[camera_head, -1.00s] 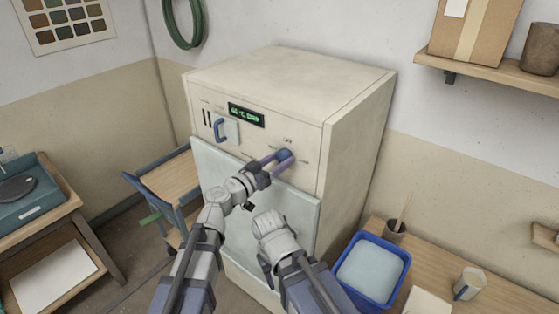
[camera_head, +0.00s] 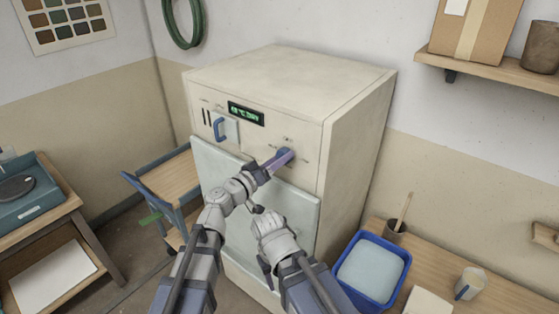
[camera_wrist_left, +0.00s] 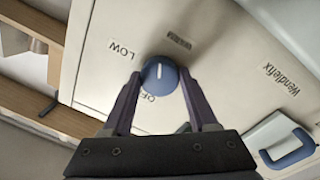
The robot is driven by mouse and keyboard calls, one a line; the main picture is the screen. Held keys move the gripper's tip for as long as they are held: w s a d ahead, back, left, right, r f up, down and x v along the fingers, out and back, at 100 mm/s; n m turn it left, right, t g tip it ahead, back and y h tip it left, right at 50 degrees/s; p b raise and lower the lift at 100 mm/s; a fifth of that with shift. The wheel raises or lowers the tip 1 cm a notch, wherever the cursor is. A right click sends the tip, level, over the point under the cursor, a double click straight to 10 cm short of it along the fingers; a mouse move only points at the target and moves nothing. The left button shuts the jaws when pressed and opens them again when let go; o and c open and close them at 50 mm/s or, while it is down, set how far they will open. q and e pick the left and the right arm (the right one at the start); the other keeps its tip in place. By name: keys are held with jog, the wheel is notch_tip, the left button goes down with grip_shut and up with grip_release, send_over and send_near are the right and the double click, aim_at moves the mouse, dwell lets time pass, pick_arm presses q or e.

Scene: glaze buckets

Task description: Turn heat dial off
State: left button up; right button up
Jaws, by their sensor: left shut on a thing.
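The heat dial (camera_head: 287,152) is a round blue knob on the upper right of the cream kiln's front panel. In the left wrist view the dial (camera_wrist_left: 160,78) shows a white pointer line, standing nearly upright in the picture. A LOW label is to its upper left and a partly hidden OFF label is just below it. My left gripper (camera_head: 282,158) is shut on the dial, with one purple finger on each side of it. My right arm is low in front of the kiln, apart from it; its fingers do not show clearly.
The kiln (camera_head: 290,75) has a green-lit display (camera_head: 246,114) and a blue door handle (camera_head: 219,129) left of the dial. A blue cart (camera_head: 165,180) stands at its left. A blue tub (camera_head: 370,272) is on the bench at right.

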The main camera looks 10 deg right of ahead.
pick_arm(q)
jog(key=shift+s+d+n+t+y+p, duration=0.15)
jog(key=shift+n+y, duration=0.1)
jog(key=shift+n, duration=5)
jog(key=shift+w+a+n+t+y+p, duration=0.1)
jog(key=shift+n+t+y, duration=0.15)
jog(key=shift+n, duration=5.05)
jog(key=shift+s+d+n+t+y+p, duration=0.1)
jog(key=shift+n+y, duration=0.2)
jog(key=shift+n, duration=5.25)
jog(key=o, duration=1.4)
